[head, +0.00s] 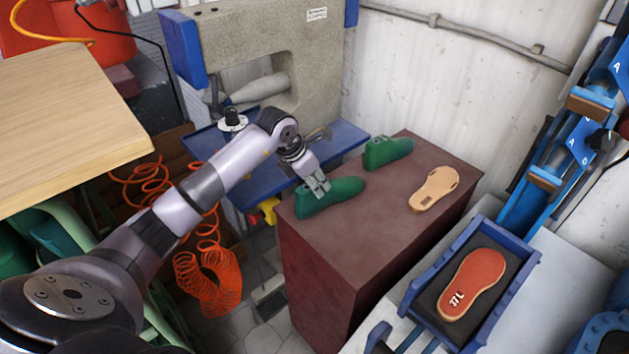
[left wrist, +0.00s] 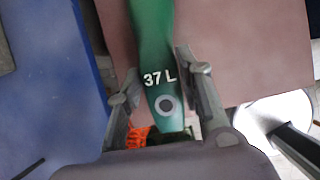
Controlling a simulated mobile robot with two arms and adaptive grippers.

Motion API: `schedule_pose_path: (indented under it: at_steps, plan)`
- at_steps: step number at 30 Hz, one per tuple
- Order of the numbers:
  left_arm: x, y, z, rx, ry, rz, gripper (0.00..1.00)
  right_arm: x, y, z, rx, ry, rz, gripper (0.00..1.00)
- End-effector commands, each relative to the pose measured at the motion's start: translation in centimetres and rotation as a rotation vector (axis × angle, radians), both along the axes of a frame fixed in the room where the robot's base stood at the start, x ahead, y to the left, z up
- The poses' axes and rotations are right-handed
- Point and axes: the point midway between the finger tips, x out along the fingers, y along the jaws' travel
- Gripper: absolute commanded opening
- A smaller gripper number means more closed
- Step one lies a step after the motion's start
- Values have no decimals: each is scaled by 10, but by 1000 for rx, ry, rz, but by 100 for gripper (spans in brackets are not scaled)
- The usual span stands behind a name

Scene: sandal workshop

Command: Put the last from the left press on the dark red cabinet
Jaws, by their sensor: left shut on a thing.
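A green last (head: 345,189) lies at the left back edge of the dark red cabinet's top (head: 390,236). My left gripper (head: 318,186) is shut on this last near its heel end, from above. In the left wrist view the last (left wrist: 152,35) is marked "37 L" and runs between the two fingers (left wrist: 157,66), with the cabinet top (left wrist: 245,55) below. I cannot tell whether its whole underside touches the top. The left press (head: 270,40) is beige with a blue table (head: 345,138). My right gripper is not in view.
A second green last (head: 388,151) and a tan sole (head: 435,189) lie on the cabinet. The cabinet's front middle is clear. A blue-framed tray (head: 408,298) with a red sole (head: 473,283) stands at right. Orange coiled hoses (head: 212,283) hang at left, beside a wooden bench (head: 65,110).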

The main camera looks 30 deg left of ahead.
Motion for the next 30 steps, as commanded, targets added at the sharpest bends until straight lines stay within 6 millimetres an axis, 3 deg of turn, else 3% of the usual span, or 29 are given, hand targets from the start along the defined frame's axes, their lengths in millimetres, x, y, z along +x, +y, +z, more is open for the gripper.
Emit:
schedule_pose_path:
  at_steps: [20, 21, 30]
  plan:
    - [1, 0, -7, -1, -3, 1, 6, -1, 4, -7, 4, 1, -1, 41]
    - [1, 0, -7, 0, -3, 0, 34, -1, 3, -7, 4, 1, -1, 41]
    - [0, 0, -7, 0, -1, 0, 54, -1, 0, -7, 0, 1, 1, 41]
